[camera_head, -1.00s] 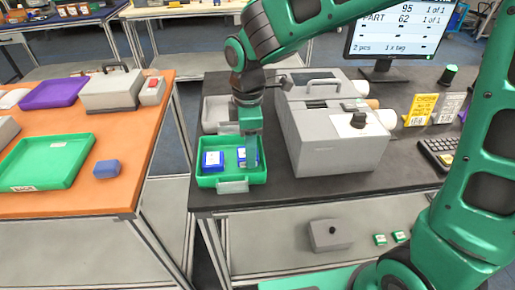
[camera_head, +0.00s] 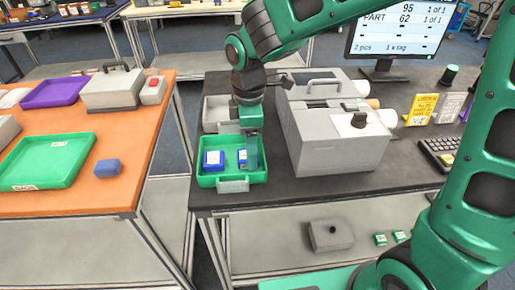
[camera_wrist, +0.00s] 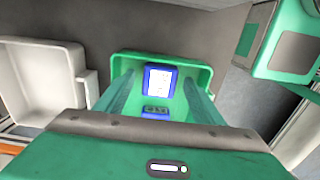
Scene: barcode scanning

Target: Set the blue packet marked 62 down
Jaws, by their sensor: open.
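Two blue packets with white labels stand in the green tray: the left packet (camera_head: 213,160) and the right packet (camera_head: 242,157). My gripper (camera_head: 251,165) points down into the tray, its fingers partly covering the right packet. In the wrist view, the left packet (camera_wrist: 159,79) shows its label ahead of my gripper, and part of the right packet (camera_wrist: 155,112) shows between the spread fingers. My gripper is open. The number 62 cannot be read on either packet. The green tray (camera_head: 233,186) sits at the table's front left corner.
A grey box-shaped machine (camera_head: 335,150) stands close to the right of the tray. A grey bin (camera_head: 214,115) is behind the tray and shows at left in the wrist view. An orange table (camera_head: 110,195) with another green tray (camera_head: 45,160) is at the left, across a gap.

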